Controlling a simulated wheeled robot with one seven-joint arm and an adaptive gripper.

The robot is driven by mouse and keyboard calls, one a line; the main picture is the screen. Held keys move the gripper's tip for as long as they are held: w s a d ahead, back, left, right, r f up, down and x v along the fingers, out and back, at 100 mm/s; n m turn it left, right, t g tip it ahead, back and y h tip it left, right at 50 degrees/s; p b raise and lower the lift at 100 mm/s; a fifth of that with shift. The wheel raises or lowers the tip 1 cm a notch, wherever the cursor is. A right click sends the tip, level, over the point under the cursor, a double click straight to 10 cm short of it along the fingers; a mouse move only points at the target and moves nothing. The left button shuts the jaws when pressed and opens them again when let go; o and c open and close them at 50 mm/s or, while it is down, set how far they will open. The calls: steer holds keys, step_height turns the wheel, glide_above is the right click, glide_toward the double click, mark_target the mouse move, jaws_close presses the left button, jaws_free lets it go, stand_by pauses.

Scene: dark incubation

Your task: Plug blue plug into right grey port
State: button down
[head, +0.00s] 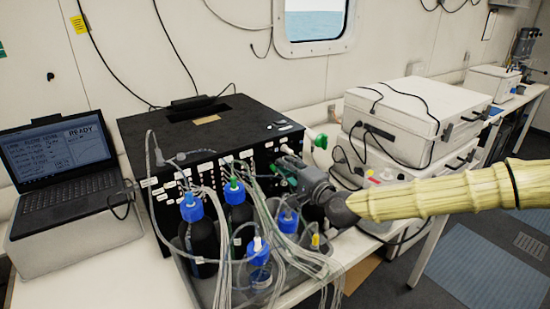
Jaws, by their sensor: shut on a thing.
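My gripper (283,170) is at the right part of the front panel of a black box (205,125), reaching in from the right. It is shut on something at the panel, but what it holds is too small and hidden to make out. I cannot pick out the blue plug. The front panel carries rows of small ports with white labels. The right grey port cannot be told apart; my gripper covers part of that side. I cannot tell whether the held thing touches the panel.
Bottles with blue caps (191,207) and many clear tubes (285,250) stand crowded before the box, close below my gripper. A laptop (65,165) is at left. White cases (415,115) with black cables stand at right. A green-tipped white fitting (319,140) is near my wrist.

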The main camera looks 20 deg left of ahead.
steer(key=shift+s+d, duration=0.25)
steer(key=shift+d, duration=0.1)
stand_by(0.3)
steer(key=shift+s+d, duration=0.2)
steer(key=shift+d, duration=0.15)
step_height(320, 180, up, 14)
steer(key=s+r+p, duration=0.1)
steer(key=p, duration=0.5)
steer(key=s+a+r+m+g+h+p, duration=0.1)
steer(key=s+a+m+g+h+p, duration=0.35)
steer(key=a, duration=0.45)
steer(key=s+a+m+g+h+p, duration=0.1)
steer(key=s+a+m+g+h, duration=0.3)
steer(key=a+m, duration=0.45)
steer(key=s+a+r+m+g+h+p, duration=0.1)
steer(key=s+a+m+g+h+p, duration=0.15)
steer(key=a+m+h, duration=0.55)
steer(key=shift+w+a+f+n+y, duration=0.1)
steer(key=shift+a+f+n+y, duration=0.35)
steer(key=shift+f, duration=0.6)
steer(key=shift+s+a+f+n+y, duration=0.1)
steer(key=shift+a+f+n+y, duration=0.15)
steer(key=shift+f+n, duration=0.55)
steer(key=shift+w+a+f+n+y, duration=0.1)
steer(key=shift+a+f+n+y, duration=0.3)
steer(key=shift+f, duration=0.85)
steer(key=shift+d, duration=0.1)
